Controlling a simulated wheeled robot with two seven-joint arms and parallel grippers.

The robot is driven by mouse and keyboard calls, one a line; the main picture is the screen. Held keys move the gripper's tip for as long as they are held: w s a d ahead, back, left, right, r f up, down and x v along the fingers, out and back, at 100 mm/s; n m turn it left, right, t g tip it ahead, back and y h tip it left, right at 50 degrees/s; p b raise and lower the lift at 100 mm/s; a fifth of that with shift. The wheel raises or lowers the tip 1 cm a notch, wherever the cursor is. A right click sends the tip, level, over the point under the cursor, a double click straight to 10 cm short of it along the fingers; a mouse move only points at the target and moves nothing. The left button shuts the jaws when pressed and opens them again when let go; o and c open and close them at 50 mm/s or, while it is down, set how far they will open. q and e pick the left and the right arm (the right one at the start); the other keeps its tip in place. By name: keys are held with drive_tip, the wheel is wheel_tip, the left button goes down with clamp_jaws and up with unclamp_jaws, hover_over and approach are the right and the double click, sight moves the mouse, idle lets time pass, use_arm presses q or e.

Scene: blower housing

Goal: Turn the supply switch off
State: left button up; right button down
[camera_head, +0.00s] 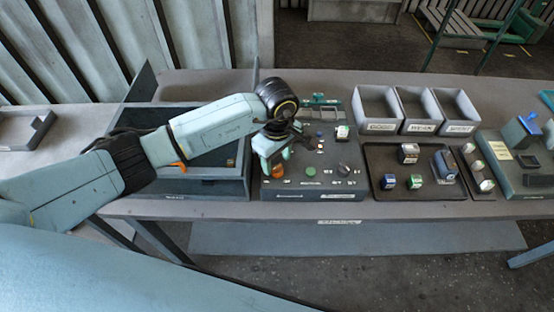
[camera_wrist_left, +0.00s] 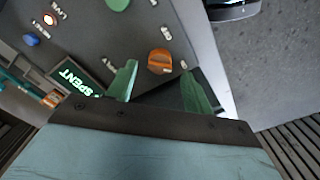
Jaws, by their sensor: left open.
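The grey control panel (camera_head: 310,187) stands on the bench and carries an orange rotary knob (camera_head: 278,171), a green button (camera_head: 311,171) and a dark knob (camera_head: 343,169). I take the orange knob as the supply switch, but its labels are too small to read. In the left wrist view the orange knob (camera_wrist_left: 160,60) has a pale marking across it. My left gripper (camera_wrist_left: 160,69) is open, its green fingertips on either side of and just short of the knob. I cannot tell whether they touch it. My right gripper is not in view.
A dark tray (camera_head: 415,190) with several small parts lies right of the panel. Grey bins (camera_head: 378,125) stand behind. An open grey box (camera_head: 205,188) lies left.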

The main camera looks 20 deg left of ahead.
use_arm(q)
drive_tip(key=shift+f, duration=0.95)
drive_tip(key=c, duration=1)
drive_tip(key=shift+o, duration=0.2)
